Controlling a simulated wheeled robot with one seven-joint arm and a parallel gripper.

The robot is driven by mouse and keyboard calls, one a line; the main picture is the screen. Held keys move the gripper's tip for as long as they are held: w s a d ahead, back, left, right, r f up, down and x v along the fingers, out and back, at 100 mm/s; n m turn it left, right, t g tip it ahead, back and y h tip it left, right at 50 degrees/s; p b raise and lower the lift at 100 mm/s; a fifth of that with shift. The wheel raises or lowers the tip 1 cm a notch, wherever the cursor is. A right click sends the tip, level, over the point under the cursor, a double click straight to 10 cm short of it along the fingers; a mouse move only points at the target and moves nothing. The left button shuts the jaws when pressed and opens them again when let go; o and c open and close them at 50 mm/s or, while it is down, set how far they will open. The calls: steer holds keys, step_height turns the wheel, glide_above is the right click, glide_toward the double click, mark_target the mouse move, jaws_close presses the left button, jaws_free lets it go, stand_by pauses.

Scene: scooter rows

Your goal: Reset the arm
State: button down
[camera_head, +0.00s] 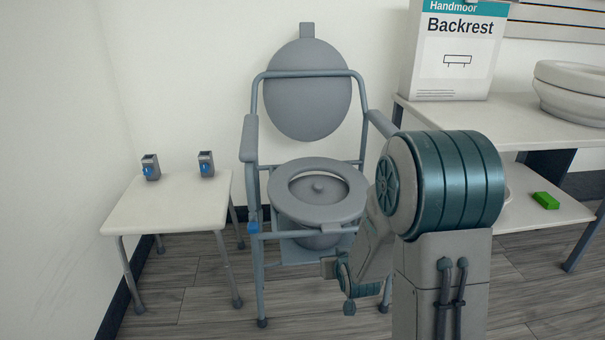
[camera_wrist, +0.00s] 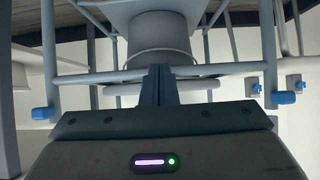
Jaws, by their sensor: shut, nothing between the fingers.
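My gripper (camera_wrist: 158,76) shows in the wrist view with its two dark fingers shut together and nothing between them. It points toward the grey commode chair (camera_head: 313,218), whose tubes and bucket (camera_wrist: 160,38) fill the upper part of the wrist view. In the head view my arm is bent, with its lower part hanging in front of the chair's right front side. The fingers are hard to make out there. I cannot tell whether any part of the arm touches the chair.
A small white table (camera_head: 165,208) at left bears two grey clamps with blue parts (camera_head: 151,167) (camera_head: 206,164). A blue part (camera_head: 253,226) sits on the chair's left front leg. At right, a shelf unit (camera_head: 545,125) holds a Backrest box (camera_head: 455,60), a white ring seat (camera_head: 570,90) and a green block (camera_head: 546,200).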

steer(key=s+r+g+p, duration=0.2)
steer(key=s+r+p, duration=0.6)
steer(key=r+p, duration=0.6)
steer(key=s+r+g+p, duration=0.3)
steer(key=s+r+p, duration=0.6)
steer(key=r, duration=1.4)
steer(key=s+r+g+p, duration=0.3)
steer(key=s+r+p, duration=0.6)
steer(key=r+p, duration=0.9)
steer(key=shift+r+m+p, duration=0.3)
steer(key=shift+r+p, duration=0.1)
steer(key=shift+r, duration=0.1)
